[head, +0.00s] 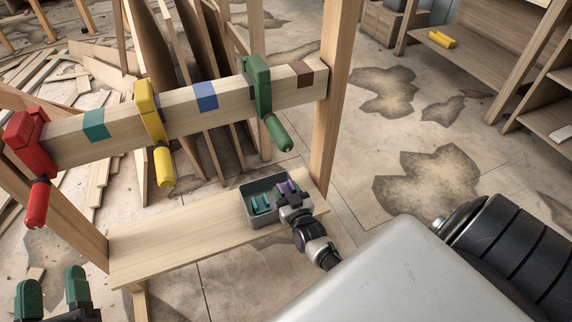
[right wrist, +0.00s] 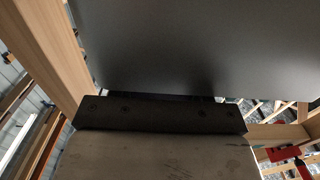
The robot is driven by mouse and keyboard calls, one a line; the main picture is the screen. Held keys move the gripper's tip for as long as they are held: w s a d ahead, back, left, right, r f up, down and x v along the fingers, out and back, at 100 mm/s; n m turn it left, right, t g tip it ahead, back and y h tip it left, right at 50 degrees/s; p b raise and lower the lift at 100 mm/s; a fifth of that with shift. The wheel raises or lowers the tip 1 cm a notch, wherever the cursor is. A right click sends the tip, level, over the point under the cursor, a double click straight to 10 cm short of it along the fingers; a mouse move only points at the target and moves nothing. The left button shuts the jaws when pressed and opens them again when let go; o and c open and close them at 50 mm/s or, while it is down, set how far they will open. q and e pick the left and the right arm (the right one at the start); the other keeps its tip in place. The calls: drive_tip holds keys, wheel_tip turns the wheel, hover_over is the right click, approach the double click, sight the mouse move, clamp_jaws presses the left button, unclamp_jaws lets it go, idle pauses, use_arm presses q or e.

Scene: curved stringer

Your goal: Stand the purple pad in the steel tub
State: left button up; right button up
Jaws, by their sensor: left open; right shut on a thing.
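The steel tub (head: 266,221) is a grey open box on the right end of the low wooden shelf. A teal pad (head: 260,204) is inside it on the left. The purple pad (head: 286,187) shows at the tub's right end, partly hidden by my right gripper (head: 288,197), which is shut on it. I cannot tell whether the pad touches the tub floor. The right wrist view shows a large dark grey surface close up; the pad cannot be made out there. My left gripper (head: 51,284) is open and empty at the lower left, with green fingers.
A wooden beam (head: 180,115) above the shelf (head: 165,246) carries red (head: 30,145), yellow (head: 151,112) and green (head: 260,90) clamps. A wooden post (head: 333,100) stands behind the tub on the right. The shelf left of the tub is bare.

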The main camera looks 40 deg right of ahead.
drive_tip(key=shift+f, duration=0.15)
drive_tip(key=o, duration=1.1)
drive_tip(key=shift+c, duration=0.2)
use_arm(q)
drive_tip(key=shift+d+r+t+h, duration=0.1)
drive_tip(key=shift+r+t+h, duration=0.2)
drive_tip(key=shift+r+t, duration=0.15)
